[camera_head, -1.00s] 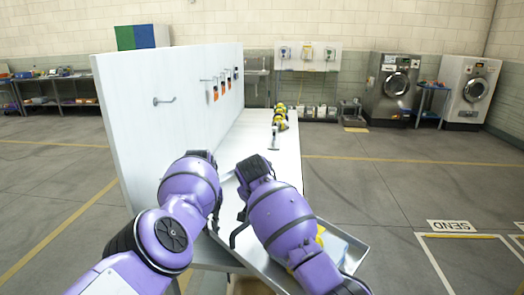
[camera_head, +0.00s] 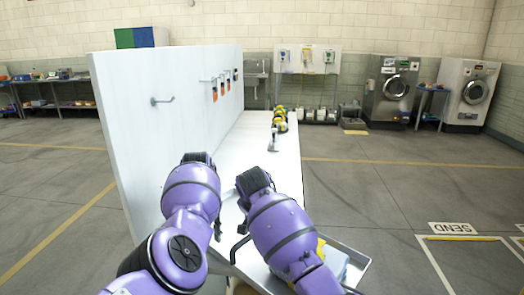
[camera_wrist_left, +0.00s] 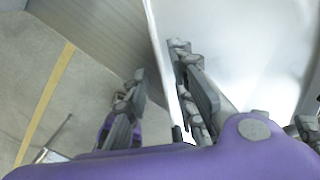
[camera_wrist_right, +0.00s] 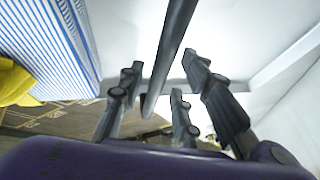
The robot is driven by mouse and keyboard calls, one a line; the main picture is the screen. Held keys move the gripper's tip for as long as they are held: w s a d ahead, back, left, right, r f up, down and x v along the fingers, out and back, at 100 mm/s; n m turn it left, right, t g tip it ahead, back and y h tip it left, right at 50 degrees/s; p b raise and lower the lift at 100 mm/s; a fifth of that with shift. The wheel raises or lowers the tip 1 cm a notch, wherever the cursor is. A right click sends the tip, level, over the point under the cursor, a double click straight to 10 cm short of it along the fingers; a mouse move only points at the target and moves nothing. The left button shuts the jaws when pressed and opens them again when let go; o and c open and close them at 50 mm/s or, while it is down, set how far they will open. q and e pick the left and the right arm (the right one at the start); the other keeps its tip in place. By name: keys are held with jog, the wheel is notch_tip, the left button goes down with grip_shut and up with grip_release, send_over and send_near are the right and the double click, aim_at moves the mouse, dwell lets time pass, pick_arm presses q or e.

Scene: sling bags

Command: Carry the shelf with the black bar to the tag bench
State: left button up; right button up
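The shelf (camera_head: 366,264) looks like a shallow grey metal tray, low in the head view and largely hidden by my right arm. A bent black bar (camera_head: 237,250) shows at its left side. In the right wrist view the black bar (camera_wrist_right: 173,45) runs between the fingers of my right gripper (camera_wrist_right: 160,85), which look spread with gaps beside it. My left gripper (camera_wrist_left: 160,85) looks open, its fingers either side of a thin white edge (camera_wrist_left: 160,60). A small dark piece shows low between them.
A yellow item (camera_wrist_right: 14,80) and a blue-striped item (camera_wrist_right: 45,40) lie beside the bar. A white bench (camera_head: 252,130) with an upright panel (camera_head: 150,130) and hanging tags stands ahead, yellow items at its far end. Open floor (camera_head: 370,185) lies right, with a SEND marking (camera_head: 453,228).

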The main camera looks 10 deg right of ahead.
jog(key=shift+r, duration=0.15)
pick_arm(q)
notch_tip(320, 180, up, 9)
jog(key=shift+s, duration=0.3)
pick_arm(e)
jog(key=v, duration=1.1)
jog(key=shift+s+r, duration=0.25)
jog(key=shift+a, duration=0.2)
